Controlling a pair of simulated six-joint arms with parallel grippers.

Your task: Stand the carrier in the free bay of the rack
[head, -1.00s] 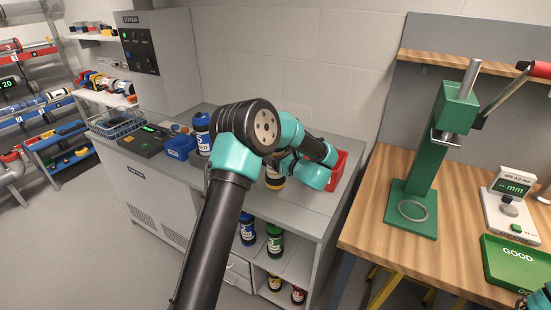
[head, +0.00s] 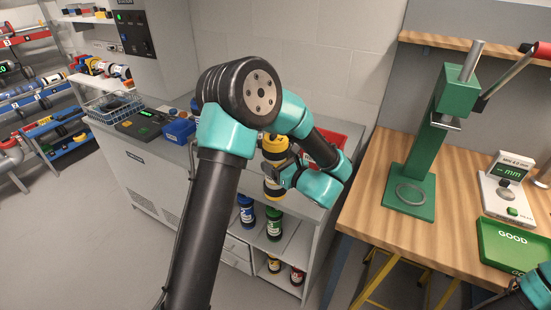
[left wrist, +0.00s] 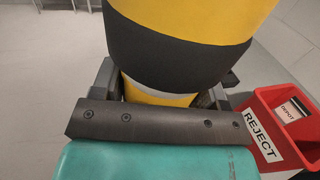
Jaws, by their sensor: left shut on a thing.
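A yellow carrier with black bands (head: 274,147) is held roughly upright in my left gripper (head: 280,177), near the end of the grey counter. In the left wrist view the carrier (left wrist: 190,15) fills the top, with the dark jaws closed around its lower yellow part. Below it, open rack shelves (head: 268,250) hold a blue carrier (head: 246,213) and a green carrier (head: 273,223) on the upper level, and a yellow carrier (head: 273,263) and a red one (head: 297,275) lower down. My arm hides part of the rack, and I cannot tell which bay is free. My right gripper is out of view.
A red REJECT bin (head: 326,150) stands on the counter behind my left wrist; it also shows in the left wrist view (left wrist: 280,130). A blue box (head: 179,131) and wire basket (head: 112,105) are further left. A wooden bench with a green press (head: 432,150) stands right.

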